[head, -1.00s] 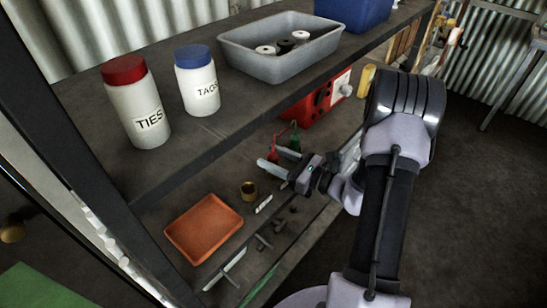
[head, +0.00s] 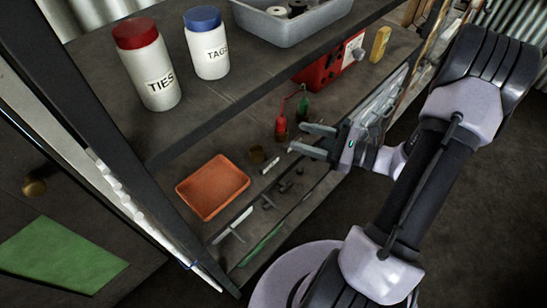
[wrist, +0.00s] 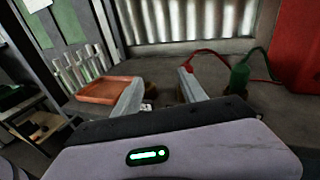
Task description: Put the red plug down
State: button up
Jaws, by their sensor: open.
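The red plug (head: 281,131) stands upright on the lower shelf in the head view, with its red lead arching up from its top. My gripper (head: 298,138) is open, with its two fingers pointing left just to the right of the red plug. Nothing shows between the fingers, and a small gap appears between them and the plug. In the wrist view, my open gripper (wrist: 160,82) faces the shelf. The red lead (wrist: 205,54) runs down behind the right finger there, and that finger seems to hide the red plug.
A green plug (head: 303,106) stands close behind the red one, near a red box (head: 320,75). A brass cup (head: 257,154) and an orange tray (head: 213,187) sit to the left. Small tools lie along the front edge. The upper shelf overhangs this area.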

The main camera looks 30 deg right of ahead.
jog(key=s+a+r+n+g+h, duration=0.1)
jog(key=s+a+r+n+g, duration=0.3)
jog(key=a+n+g, duration=0.4)
jog(key=s+a+r+n+g+h, duration=0.1)
jog(key=s+a+r+n+g, duration=0.25)
jog(key=a+n, duration=0.45)
jog(key=s+a+r+n+t+h, duration=0.3)
jog(key=s+r+n+t+h, duration=0.1)
jog(key=s+r+n+h, duration=0.1)
notch_tip(320, 180, up, 2)
jog(key=shift+s+a+r+n+h, duration=0.1)
jog(key=shift+s+a+n+h, duration=0.25)
jog(key=shift+n+h, duration=0.55)
jog(key=shift+w, duration=0.1)
